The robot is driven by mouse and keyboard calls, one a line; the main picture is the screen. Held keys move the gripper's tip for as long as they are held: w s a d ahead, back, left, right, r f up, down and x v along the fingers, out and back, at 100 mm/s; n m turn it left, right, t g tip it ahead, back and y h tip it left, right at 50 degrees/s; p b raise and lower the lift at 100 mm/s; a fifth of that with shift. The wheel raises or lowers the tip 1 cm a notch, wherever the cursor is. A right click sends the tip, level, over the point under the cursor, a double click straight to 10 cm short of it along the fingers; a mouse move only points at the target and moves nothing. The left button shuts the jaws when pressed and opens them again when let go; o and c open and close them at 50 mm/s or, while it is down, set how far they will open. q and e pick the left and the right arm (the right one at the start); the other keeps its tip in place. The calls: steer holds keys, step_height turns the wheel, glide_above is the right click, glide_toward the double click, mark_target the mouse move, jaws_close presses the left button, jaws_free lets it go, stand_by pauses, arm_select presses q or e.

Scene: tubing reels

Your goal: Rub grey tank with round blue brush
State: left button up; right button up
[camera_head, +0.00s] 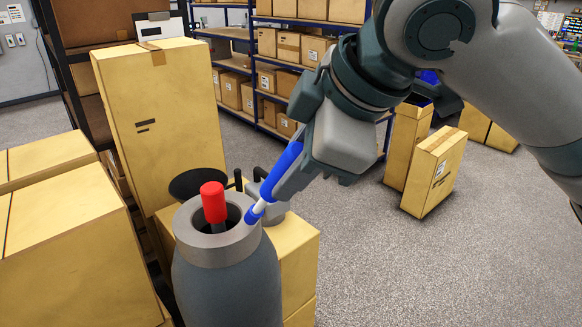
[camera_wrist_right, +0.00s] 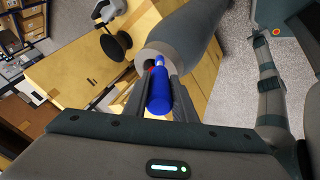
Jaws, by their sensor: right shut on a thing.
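The grey tank (camera_head: 226,275) stands upright at the lower middle of the head view, with a thick collar and an open top. A red-capped rod (camera_head: 213,203) stands in its opening. My right gripper (camera_head: 280,186) is shut on the blue brush (camera_head: 283,165), which has a white band near its lower end. The brush slants down to the left, its blue end at the right side of the tank's collar. I cannot tell whether it touches. In the wrist view the brush (camera_wrist_right: 158,92) lies between the fingers, pointing at the tank (camera_wrist_right: 192,38). My left gripper is out of view.
Cardboard boxes (camera_head: 65,240) stand left of the tank, with a tall box (camera_head: 160,110) behind. A black round-headed object (camera_wrist_right: 117,43) and a grey fitting (camera_head: 268,208) are close behind the tank. More boxes (camera_head: 436,172) stand at right. The floor (camera_head: 450,270) at lower right is clear.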

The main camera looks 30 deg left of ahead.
mark_target(270, 186)
steer(key=shift+f, duration=0.55)
steer(key=shift+s, duration=0.15)
steer(key=shift+s+a+r, duration=0.1)
steer(key=shift+s+a, duration=0.2)
steer(key=shift+s, duration=0.25)
steer(key=shift+s+a+r, duration=0.1)
steer(key=shift+s+a, duration=0.15)
steer(key=shift+s, duration=0.25)
steer(key=shift+s+a, duration=0.1)
steer(key=shift+s, duration=0.2)
steer(key=shift+s, duration=0.1)
steer(key=s, duration=0.1)
steer(key=s+a, duration=0.1)
steer(key=s, duration=0.1)
steer(key=shift+a+f, duration=0.15)
steer(key=shift+w, duration=0.15)
